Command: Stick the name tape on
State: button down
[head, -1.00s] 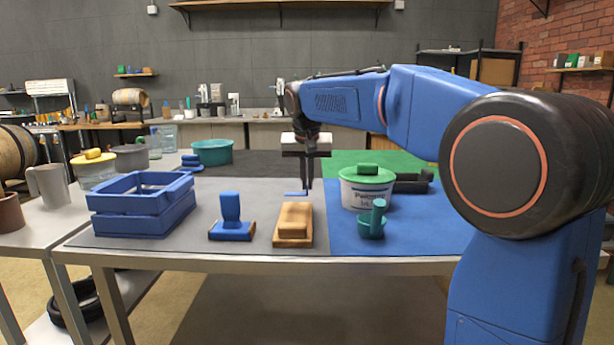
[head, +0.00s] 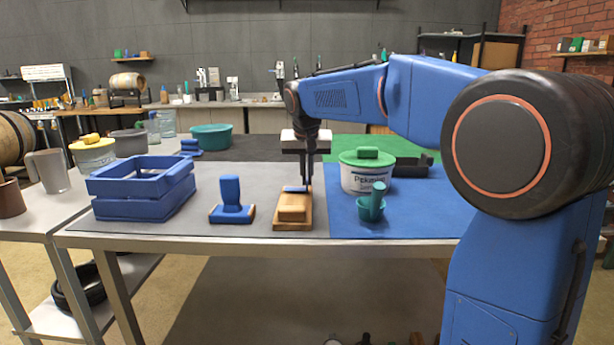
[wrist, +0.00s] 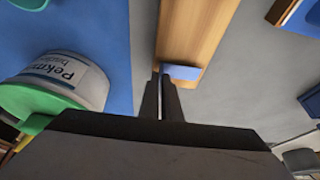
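A short blue strip, which looks like the name tape (head: 296,189), is at the tips of my gripper (head: 308,187). It also shows in the wrist view (wrist: 182,72), sticking out sideways from the fingertips (wrist: 162,82). The two fingers are close together and appear shut on its end. The strip is over the far part of a light wooden board (head: 293,226) with a raised block on its near part. The board also shows in the wrist view (wrist: 197,30). I cannot tell whether the strip touches the wood.
Left of the board stand a blue-handled tool (head: 231,200) and a blue crate (head: 142,189). Right of it are a white tub with green lid (head: 366,177) and a teal scoop (head: 371,206) on the blue mat (head: 428,212). Grey table surface is free behind the blue-handled tool.

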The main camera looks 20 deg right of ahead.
jog(key=shift+f, duration=0.45)
dwell(0.8)
jog(key=c, duration=1.9)
grip_release()
jog(key=shift+r, duration=0.1)
jog(key=v, duration=1.7)
jog(key=shift+r, duration=0.1)
